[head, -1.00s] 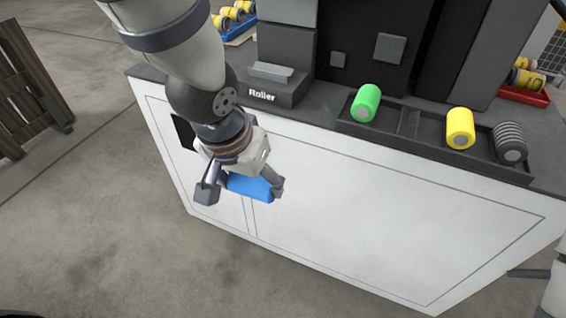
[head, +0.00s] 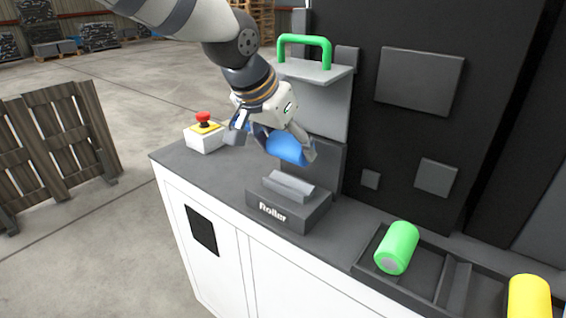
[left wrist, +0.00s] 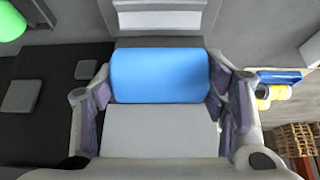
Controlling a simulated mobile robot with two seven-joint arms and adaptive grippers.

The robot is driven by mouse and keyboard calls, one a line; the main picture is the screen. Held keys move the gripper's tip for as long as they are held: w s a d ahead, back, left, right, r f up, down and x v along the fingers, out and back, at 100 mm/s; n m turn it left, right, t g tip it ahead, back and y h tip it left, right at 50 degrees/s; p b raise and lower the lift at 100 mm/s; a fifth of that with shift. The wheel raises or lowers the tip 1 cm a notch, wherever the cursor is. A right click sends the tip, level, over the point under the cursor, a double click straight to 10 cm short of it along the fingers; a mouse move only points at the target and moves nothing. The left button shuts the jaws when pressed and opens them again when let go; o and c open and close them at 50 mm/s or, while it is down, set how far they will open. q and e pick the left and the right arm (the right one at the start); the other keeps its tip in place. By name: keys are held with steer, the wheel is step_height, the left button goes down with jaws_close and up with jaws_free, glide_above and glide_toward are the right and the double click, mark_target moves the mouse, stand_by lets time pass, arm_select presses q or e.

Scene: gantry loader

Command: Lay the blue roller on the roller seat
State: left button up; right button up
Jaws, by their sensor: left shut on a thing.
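The blue roller (head: 288,147) is held crosswise between the fingers of my left gripper (head: 272,142), which is shut on it. In the left wrist view the blue roller (left wrist: 160,75) spans between the two fingertips. The roller seat (head: 288,187) is a light grey cradle on a dark block labelled "Roller", near the counter's left end. It is empty. In the head view the roller appears above the seat and apart from it. A pale piece at the top of the left wrist view may be the seat. My right gripper is not in view.
A green roller (head: 397,247) and a yellow roller (head: 529,298) are in the dark tray on the right. A grey panel with a green handle (head: 305,48) stands behind the seat. A red-button box (head: 204,132) is at the counter's left end. Dark machine panels rise behind.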

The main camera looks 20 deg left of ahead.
arm_select(q)
steer(key=shift+s+f, duration=0.1)
steer(key=shift+f, duration=0.25)
steer(key=shift+a+f, duration=0.1)
steer(key=shift+f, duration=2.15)
steer(key=o, duration=1.3)
steer(key=shift+o, duration=0.2)
steer(key=shift+s, duration=0.1)
steer(key=w+r+v, duration=0.1)
steer(key=w+v, duration=0.1)
steer(key=v, duration=1.5)
steer(key=shift+w+d+r, duration=0.2)
steer(key=shift+d+r, duration=0.1)
steer(key=shift+d, duration=0.1)
